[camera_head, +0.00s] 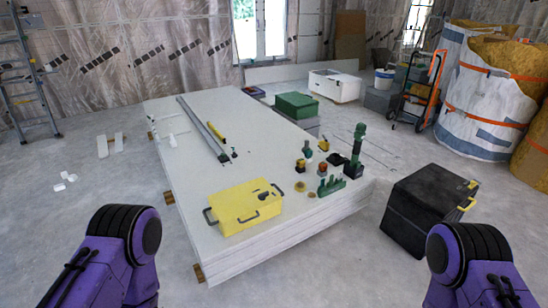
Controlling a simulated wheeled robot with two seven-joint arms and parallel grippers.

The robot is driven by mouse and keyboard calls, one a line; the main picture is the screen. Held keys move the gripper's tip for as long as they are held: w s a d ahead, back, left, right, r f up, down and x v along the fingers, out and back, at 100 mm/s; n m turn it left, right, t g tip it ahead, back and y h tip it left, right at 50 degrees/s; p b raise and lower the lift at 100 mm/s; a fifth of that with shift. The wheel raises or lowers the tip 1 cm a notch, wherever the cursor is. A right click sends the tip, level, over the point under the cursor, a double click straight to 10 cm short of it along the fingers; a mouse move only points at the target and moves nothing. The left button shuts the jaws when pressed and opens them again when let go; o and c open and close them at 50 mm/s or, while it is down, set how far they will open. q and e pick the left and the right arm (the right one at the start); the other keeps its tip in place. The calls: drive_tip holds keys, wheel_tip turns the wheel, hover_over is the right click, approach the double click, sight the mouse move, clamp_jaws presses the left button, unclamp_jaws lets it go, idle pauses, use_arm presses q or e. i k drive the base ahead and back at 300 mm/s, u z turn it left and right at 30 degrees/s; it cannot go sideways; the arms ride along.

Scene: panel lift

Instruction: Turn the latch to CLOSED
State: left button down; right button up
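A yellow box (240,208) lies on the near end of the stack of white panels (190,130). It has dark handles at its ends and along its near side. A small black fitting (265,195) sits on its top toward the right, and this may be the latch. Its position and any CLOSED marking are too small to read. Only purple and black links of my two arms show, at the lower left and lower right. Both are apart from the yellow box. My grippers are out of the picture.
Right of the yellow box stand several small tools and green parts (331,186). A long metal rail (203,128) and a yellow level (216,131) lie farther back. A green case (296,105) is behind. A black box (427,209) stands on the floor at right.

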sight(261, 197)
drive_tip(key=z, duration=0.45)
drive_tip(key=i, duration=1.6)
drive_tip(key=u, duration=0.5)
drive_tip(key=i, duration=0.9)
drive_tip(key=u, duration=0.6)
